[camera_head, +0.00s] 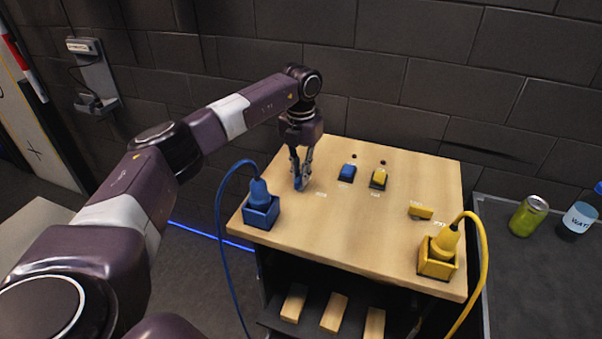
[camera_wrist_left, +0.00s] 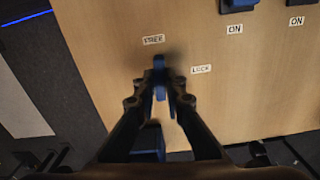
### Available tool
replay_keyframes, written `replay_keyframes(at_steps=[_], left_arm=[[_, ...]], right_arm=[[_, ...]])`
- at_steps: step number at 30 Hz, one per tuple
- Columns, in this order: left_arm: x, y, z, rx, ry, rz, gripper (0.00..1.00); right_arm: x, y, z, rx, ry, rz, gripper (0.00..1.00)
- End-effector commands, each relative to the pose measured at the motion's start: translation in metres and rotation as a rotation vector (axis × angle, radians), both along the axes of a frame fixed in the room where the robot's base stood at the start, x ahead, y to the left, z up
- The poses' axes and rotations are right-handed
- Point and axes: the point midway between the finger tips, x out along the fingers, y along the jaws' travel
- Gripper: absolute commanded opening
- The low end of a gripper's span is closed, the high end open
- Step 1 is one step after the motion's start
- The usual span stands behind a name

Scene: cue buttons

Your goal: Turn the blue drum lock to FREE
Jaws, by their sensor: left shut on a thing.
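The blue drum lock's handle (camera_wrist_left: 159,64) is a narrow blue bar between my left gripper's fingers in the left wrist view. The fingers of my left gripper (camera_head: 301,180) are shut on it; they also show in the wrist view (camera_wrist_left: 160,88). The bar's upper end lies just below the FREE label (camera_wrist_left: 153,40). The LOCK label (camera_wrist_left: 201,69) is to its right. The fingers hide much of the lock, and its exact angle is hard to read. My right gripper is not in view.
On the wooden table (camera_head: 330,235) are a blue plug in a box (camera_head: 261,212), blue (camera_head: 347,172) and yellow (camera_head: 378,178) buttons, a yellow lock bar (camera_head: 421,211) and a yellow plug (camera_head: 444,243). A can (camera_head: 528,216) and bottle (camera_head: 579,219) stand at the right.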

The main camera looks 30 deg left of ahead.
Motion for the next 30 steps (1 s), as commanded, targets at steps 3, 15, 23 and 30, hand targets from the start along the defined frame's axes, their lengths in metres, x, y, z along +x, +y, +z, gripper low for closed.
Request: replay_keyframes(at_steps=[3,15,23,30], left_arm=[[0.0016,0.0012,0.0029,0.000,-0.007,0.056,0.00],[0.0019,0.0018,0.0028,0.000,-0.008,0.131,0.00],[0.0021,0.0020,0.0030,0.000,-0.009,0.133,0.00],[0.0015,0.0018,0.0022,0.000,-0.007,0.131,0.28]], right_arm=[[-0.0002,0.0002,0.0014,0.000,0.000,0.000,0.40],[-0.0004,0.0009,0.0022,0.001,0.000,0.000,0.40],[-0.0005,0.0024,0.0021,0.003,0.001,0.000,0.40],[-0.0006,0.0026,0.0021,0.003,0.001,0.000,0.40]])
